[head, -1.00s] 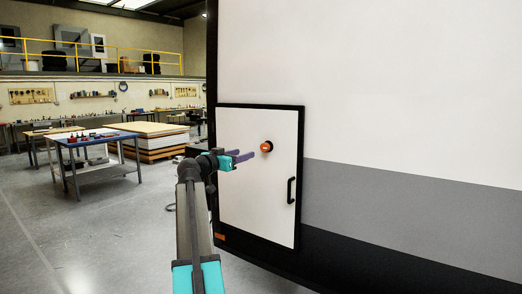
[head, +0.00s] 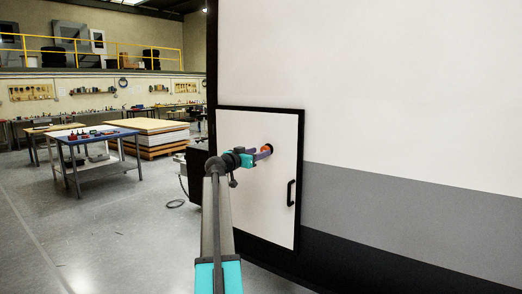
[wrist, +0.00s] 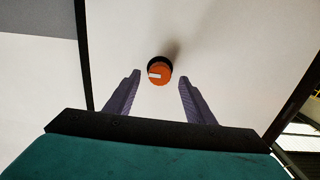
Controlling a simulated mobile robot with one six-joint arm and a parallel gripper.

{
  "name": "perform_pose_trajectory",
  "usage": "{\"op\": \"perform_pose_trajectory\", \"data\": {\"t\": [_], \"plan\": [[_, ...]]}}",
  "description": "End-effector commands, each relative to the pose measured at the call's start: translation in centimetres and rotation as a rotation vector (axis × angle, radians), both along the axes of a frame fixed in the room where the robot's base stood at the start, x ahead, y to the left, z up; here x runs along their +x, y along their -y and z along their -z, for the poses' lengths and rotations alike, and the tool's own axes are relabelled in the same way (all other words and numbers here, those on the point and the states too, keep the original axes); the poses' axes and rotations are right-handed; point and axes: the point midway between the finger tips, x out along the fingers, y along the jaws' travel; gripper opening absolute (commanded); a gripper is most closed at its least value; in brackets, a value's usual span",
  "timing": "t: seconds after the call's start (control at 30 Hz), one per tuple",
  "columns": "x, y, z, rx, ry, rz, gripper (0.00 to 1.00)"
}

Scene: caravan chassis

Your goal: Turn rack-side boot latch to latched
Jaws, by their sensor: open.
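The boot latch (head: 268,150) is a round orange knob on a black base, set in the upper middle of the white boot door (head: 245,205). It also shows in the wrist view (wrist: 160,74), with a white mark on the left part of its face. My gripper (head: 262,153) is open and empty, with its purple fingers pointing at the knob. In the wrist view the gripper (wrist: 159,82) has one finger on each side of the knob, with clear gaps. Whether the fingertips reach the knob's depth is hard to tell. In the head view the fingers partly cover the knob.
A black handle (head: 291,193) sits on the door's right side. A black frame surrounds the door in the white and grey caravan wall (head: 400,195). A blue-topped table (head: 95,140) and stacked boards (head: 155,135) stand to the left. The floor (head: 110,235) there is mostly clear.

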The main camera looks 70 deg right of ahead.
Motion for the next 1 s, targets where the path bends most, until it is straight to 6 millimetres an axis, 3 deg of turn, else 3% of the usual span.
{"op": "perform_pose_trajectory", "data": {"t": [0.2,0.6,0.63,0.87,0.9,1.0], "plan": [[-0.5,2.2,-0.1,0.0,0.0,0.001,0.49],[-0.7,2.6,0.0,0.0,0.0,0.0,0.49],[-0.7,2.6,0.0,0.0,0.0,0.0,0.48],[-0.7,2.6,0.0,0.0,0.0,0.0,0.09],[-0.6,1.8,0.1,0.0,0.0,-0.003,0.08],[-0.4,2.3,0.1,0.001,-0.002,-0.002,0.08]]}}
